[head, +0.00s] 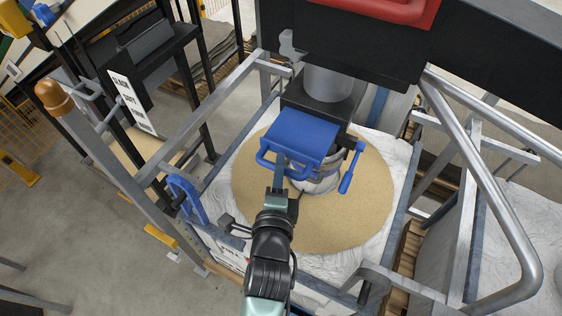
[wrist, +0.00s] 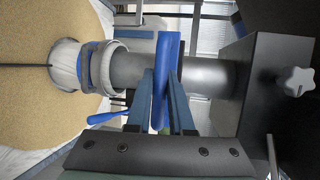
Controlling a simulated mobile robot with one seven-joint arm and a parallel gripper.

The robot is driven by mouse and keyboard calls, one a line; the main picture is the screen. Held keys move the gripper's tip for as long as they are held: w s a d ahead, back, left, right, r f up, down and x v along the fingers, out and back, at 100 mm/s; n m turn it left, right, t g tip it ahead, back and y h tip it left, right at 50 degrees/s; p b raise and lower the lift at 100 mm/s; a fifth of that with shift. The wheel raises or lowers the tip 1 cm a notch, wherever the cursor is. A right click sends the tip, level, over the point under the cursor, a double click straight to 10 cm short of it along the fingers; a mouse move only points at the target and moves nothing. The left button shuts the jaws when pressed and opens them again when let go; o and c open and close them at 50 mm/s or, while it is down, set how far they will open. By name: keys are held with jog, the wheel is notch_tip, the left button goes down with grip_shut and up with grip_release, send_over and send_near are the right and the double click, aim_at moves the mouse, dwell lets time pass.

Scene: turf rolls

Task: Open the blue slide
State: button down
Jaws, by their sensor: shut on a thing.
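The blue slide (head: 304,134) is a flat plate pulled out of the black housing under the grey pipe, with a bar handle on its front edge. My gripper (head: 280,166) reaches it from below in the head view and is shut on the slide's handle. In the wrist view the blue slide (wrist: 170,50) shows nearly edge-on between the two fingers of my gripper (wrist: 163,78). The fingers hide part of the handle. How far the slide is out of its slot inside the housing is hidden.
Below the slide, a white bag (head: 394,160) holds a broad mound of tan grain (head: 345,220). A blue lever (head: 352,168) hangs beside the spout. A metal frame with rails (head: 215,112) surrounds the bag, and a bent tube (head: 500,220) stands at right.

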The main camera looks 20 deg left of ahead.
jog(key=c, duration=0.8)
grip_release()
jog(key=b+v, duration=0.4)
jog(key=v, duration=0.9)
jog(key=shift+w, duration=0.1)
